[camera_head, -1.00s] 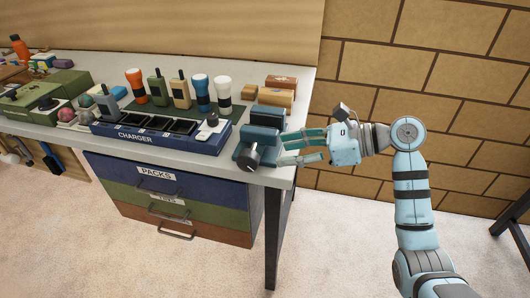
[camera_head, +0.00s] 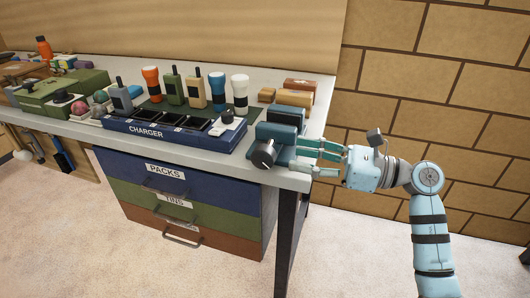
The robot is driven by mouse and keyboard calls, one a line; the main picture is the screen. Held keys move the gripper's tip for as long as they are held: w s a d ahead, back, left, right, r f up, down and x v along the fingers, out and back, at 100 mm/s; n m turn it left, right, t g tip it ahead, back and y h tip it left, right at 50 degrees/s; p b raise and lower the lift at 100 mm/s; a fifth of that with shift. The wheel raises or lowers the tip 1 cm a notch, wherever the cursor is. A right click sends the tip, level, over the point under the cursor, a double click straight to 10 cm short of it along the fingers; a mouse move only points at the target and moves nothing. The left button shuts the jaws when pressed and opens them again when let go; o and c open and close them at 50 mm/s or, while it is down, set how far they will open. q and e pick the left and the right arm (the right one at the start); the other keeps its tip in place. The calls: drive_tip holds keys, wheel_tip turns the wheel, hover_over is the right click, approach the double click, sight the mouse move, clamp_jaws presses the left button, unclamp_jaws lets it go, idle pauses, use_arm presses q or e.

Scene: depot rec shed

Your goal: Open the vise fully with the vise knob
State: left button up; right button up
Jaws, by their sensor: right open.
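The blue vise (camera_head: 275,132) sits at the right front corner of the grey workbench (camera_head: 225,160). Its dark round vise knob (camera_head: 263,154) faces the front edge. The gap between the vise jaws is too small to judge. My right gripper (camera_head: 308,158) is open, just right of the vise, with its green fingers pointing left toward it. The fingers are beside the vise and not around the knob; whether a fingertip touches the vise body is unclear. Nothing shows between the fingers. My left gripper is not in view.
A blue charger (camera_head: 170,137) stands left of the vise, with flashlights and radios behind it. Wooden blocks (camera_head: 290,97) lie behind the vise. Drawers (camera_head: 185,205) hang below the bench. The brick wall (camera_head: 450,90) is behind my right arm; floor is clear in front.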

sight(271, 151)
drive_tip(key=x, duration=0.9)
drive_tip(key=shift+f+b, duration=0.1)
drive_tip(key=shift+b, duration=0.25)
clamp_jaws()
